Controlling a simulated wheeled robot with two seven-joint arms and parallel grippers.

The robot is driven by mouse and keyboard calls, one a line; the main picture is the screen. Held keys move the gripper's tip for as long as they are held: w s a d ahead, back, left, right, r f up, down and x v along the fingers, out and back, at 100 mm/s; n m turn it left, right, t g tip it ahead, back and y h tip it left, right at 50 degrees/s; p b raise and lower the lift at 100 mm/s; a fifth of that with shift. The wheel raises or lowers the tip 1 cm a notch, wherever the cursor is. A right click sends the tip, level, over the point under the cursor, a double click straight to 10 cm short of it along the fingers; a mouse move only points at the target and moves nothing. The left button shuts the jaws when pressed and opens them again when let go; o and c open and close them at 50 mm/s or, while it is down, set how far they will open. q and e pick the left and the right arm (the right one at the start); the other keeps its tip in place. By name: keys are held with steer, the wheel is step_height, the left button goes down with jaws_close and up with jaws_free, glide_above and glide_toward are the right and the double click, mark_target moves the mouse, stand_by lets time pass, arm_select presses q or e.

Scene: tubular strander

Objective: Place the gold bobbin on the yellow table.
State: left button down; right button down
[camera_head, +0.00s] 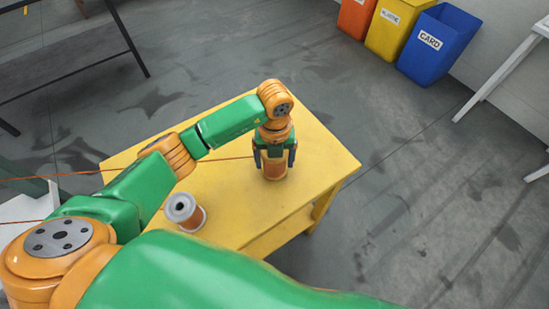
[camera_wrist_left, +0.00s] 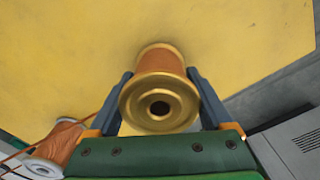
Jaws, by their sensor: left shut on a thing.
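The gold bobbin (camera_wrist_left: 159,100), wound with copper-coloured wire, is between the fingers of my left gripper (camera_wrist_left: 160,97) in the left wrist view. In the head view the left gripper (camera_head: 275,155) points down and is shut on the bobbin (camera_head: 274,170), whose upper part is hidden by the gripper. The bobbin is upright over the yellow table (camera_head: 325,160), near its right part. I cannot tell for sure whether its base touches the top. My right gripper is not in view.
A grey-white bobbin (camera_head: 184,211) with copper wire stands on the table's near left part, and also shows in the left wrist view (camera_wrist_left: 58,145). A thin copper wire runs left across the table. Orange, yellow and blue bins (camera_head: 436,45) stand at the back right.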

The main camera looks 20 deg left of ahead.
arm_select(q)
steer(key=shift+f, duration=0.25)
steer(key=shift+f, duration=0.1)
jaws_free()
step_height(320, 180, up, 12)
steer(key=shift+b, duration=0.3)
stand_by(0.3)
